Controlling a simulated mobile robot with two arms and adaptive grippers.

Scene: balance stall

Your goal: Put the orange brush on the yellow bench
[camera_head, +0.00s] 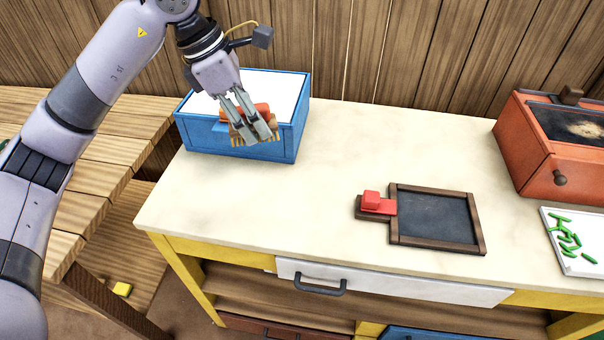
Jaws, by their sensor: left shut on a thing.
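The orange brush (262,110), with a brown body and pale yellow bristles pointing down, is held in my left gripper (256,137). The two fingers are shut on it and hide its middle. The brush shows in front of the blue box (290,135), overlapping its front edge; I cannot tell how high it is or whether it touches the box. The yellow bench (300,210) has a cream top and a yellow frame, and the blue box stands at its back left. My right gripper is not in view.
A dark slate (435,218) with a red block (377,203) at its left lies on the bench. An orange-red box (540,165) and a white tray (590,262) with green pieces stand at the right. Wooden planks (110,150) lie left.

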